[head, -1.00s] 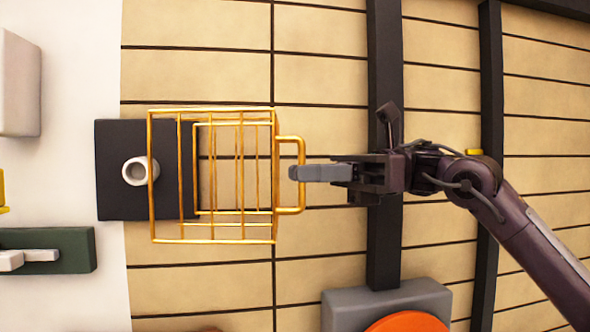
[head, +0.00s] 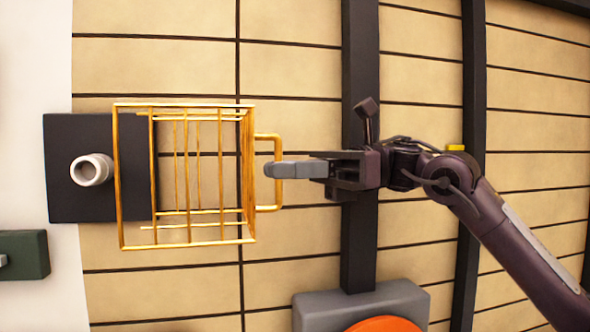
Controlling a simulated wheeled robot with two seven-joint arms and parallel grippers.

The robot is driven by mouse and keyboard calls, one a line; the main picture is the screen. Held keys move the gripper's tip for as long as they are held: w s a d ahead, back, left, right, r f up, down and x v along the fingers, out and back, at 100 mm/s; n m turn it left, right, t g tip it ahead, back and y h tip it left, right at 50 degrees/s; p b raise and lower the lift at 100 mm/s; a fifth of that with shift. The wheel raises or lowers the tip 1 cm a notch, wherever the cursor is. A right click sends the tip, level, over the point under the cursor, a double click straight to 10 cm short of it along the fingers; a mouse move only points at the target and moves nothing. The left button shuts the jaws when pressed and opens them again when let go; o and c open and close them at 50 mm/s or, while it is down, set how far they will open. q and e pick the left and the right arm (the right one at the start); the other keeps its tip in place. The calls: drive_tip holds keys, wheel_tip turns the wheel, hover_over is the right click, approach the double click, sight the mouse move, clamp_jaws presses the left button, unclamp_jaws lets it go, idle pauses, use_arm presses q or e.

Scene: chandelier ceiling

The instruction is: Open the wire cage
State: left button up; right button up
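The wire cage (head: 118,180) is an open box of gold wire at the left of the head view, standing out in front of a dark wall plate. A gold loop handle (head: 268,207) sticks out from its right side. My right gripper (head: 272,170) reaches in from the right, and its grey fingertip crosses in front of the handle's outer bar. Only one finger shows clearly; the other is hidden behind it, so I cannot tell whether they are shut on the bar. My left gripper is not in view.
The dark plate (head: 62,195) carries a pale round knob (head: 92,169), just left of the cage. A green block (head: 28,258) sits at the lower left. A grey box with an orange disc (head: 385,324) is below my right arm. Dark posts (head: 358,250) run up the tan panelled wall.

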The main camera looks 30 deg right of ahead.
drive_tip(key=o, duration=0.3)
drive_tip(key=shift+w+a, duration=0.3)
drive_tip(key=shift+a, duration=0.15)
drive_tip(key=shift+o, duration=0.2)
drive_tip(key=d, duration=0.8)
drive_tip(key=shift+s, duration=0.4)
drive_tip(key=shift+f, duration=0.1)
